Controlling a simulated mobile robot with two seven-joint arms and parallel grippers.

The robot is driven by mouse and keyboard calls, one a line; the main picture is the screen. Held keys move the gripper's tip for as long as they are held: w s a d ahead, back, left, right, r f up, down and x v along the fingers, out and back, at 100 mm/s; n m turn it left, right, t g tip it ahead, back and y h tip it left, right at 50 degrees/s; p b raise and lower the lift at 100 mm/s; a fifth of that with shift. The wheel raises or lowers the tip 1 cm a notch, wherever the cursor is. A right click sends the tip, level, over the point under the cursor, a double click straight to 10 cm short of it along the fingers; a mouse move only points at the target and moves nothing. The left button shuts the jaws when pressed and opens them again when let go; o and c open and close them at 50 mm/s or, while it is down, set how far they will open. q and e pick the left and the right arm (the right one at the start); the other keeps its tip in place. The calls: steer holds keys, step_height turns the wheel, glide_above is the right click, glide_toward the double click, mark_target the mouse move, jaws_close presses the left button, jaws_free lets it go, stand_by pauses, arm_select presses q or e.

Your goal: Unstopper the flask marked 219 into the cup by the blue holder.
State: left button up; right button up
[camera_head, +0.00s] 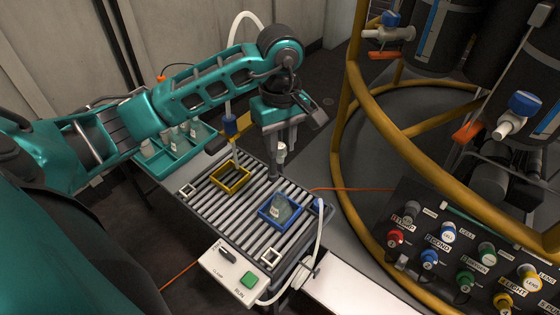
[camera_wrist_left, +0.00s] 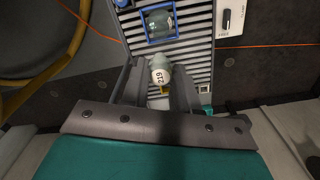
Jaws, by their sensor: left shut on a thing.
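My left gripper (camera_head: 277,165) is shut on a pale, rounded flask (camera_head: 281,152), held above the slatted rack. In the left wrist view the flask (camera_wrist_left: 160,67) sits between the two dark fingers, with the label 219 facing the camera. Its stopper cannot be made out. The blue holder (camera_head: 263,216) is on the rack below and right of the gripper, with a clear glass vessel (camera_head: 281,207) inside. My right gripper is out of view.
An empty yellow holder (camera_head: 216,181) and another small white square (camera_head: 188,190) are on the rack. A teal tray (camera_head: 183,161) holds several flasks behind it. A control box (camera_head: 229,276) is in front. Yellow tubing (camera_head: 345,140) rises at the right.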

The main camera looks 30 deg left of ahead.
arm_select(q)
step_height(320, 180, up, 7)
steer(key=shift+r+p, duration=0.1)
steer(key=shift+p, duration=0.2)
step_height(320, 180, up, 4)
steer(key=p, duration=0.3)
glide_above(277, 161)
steer(key=shift+w+d+r, duration=0.1)
steer(key=shift+w+r, duration=0.1)
steer(key=shift+w, duration=0.2)
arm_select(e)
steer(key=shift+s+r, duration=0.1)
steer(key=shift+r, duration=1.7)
arm_select(q)
steer(key=shift+f, duration=0.1)
